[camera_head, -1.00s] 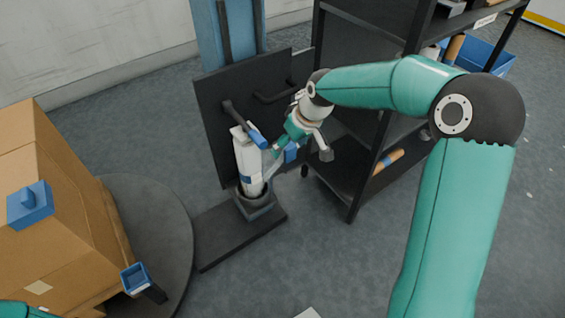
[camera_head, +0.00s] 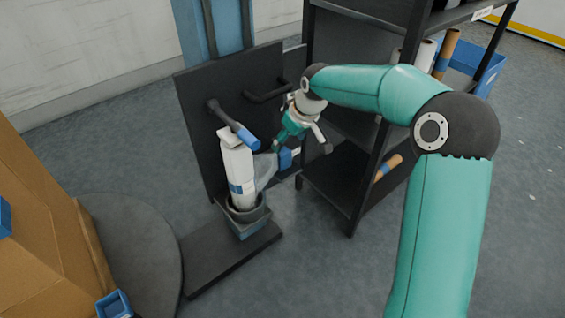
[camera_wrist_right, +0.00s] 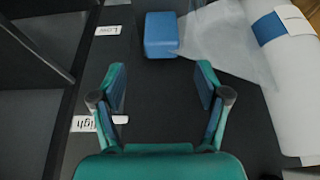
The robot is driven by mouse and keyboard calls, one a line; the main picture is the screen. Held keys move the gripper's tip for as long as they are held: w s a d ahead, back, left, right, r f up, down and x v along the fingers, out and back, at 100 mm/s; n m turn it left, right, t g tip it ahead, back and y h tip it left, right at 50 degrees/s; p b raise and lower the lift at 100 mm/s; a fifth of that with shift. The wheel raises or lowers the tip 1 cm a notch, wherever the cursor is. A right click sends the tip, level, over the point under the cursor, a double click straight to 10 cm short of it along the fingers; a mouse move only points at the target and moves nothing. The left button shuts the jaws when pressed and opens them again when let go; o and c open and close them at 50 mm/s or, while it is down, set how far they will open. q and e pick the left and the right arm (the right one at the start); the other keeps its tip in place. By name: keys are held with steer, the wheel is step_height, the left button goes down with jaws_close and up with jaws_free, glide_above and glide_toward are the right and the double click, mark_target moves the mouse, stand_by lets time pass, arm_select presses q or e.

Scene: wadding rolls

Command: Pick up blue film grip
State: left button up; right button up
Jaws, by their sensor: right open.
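The blue film grip (camera_head: 285,159) is a small blue block at the free end of a translucent film sheet (camera_head: 265,168). The film runs from an upright white roll (camera_head: 239,170). In the right wrist view the blue film grip (camera_wrist_right: 161,35) lies beyond my fingertips, slightly above the picture's middle, with the film spreading right. My right gripper (camera_head: 282,146) is close to the grip in the head view. In the wrist view its fingers (camera_wrist_right: 160,88) are spread apart with nothing between them. My left gripper is out of view.
The roll stands in a holder (camera_head: 246,221) on a dark base before a black panel with handles. A black shelf (camera_head: 345,190) stands right of my gripper. A cardboard box (camera_head: 45,225) and round platform (camera_head: 130,240) are left. Open floor lies in front.

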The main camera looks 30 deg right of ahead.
mark_target(283, 151)
steer(key=b+x, duration=0.2)
steer(key=x, duration=0.3)
steer(key=shift+w+a+f, duration=0.1)
steer(key=shift+w+f, duration=0.05)
steer(key=shift+f, duration=0.15)
steer(key=c, duration=1.2)
